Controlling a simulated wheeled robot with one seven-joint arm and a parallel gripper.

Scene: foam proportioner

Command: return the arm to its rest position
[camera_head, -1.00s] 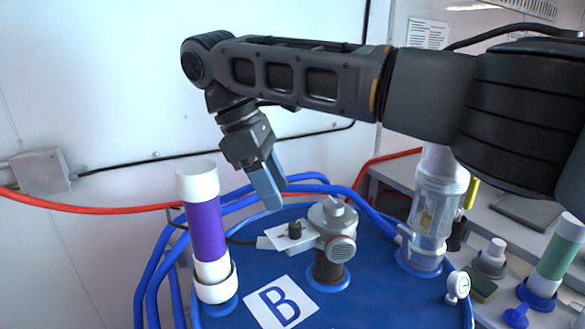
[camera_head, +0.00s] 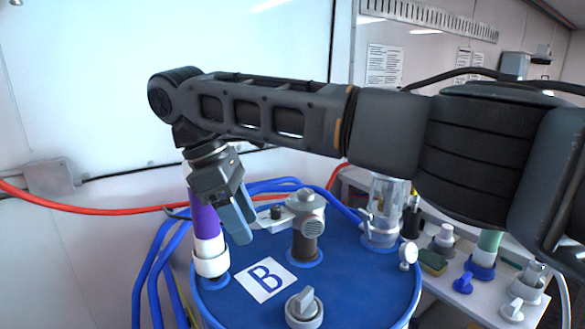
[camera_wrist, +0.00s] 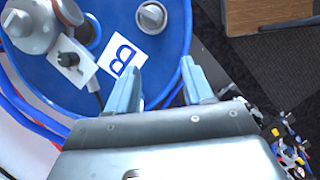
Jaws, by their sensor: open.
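My gripper (camera_head: 237,215) hangs at the end of my bent arm, above the left part of the blue drum lid in the head view. Its blue-grey fingers point down. In the wrist view my gripper (camera_wrist: 163,88) shows two fingers spread apart with nothing between them. The blue drum (camera_head: 345,290) carries a white label with a letter B (camera_head: 266,279), a grey valve fitting (camera_head: 306,215) and a grey knob (camera_head: 303,305). My gripper is apart from these fittings. The purple and white cylinder (camera_head: 205,220) stands behind my gripper and is partly hidden.
Blue hoses (camera_head: 160,255) loop around the drum's left side. A clear cylinder (camera_head: 383,210) stands at its right rear. A bench at right holds a green sponge (camera_head: 432,261) and several small fittings. The wall (camera_head: 180,45) is behind my arm.

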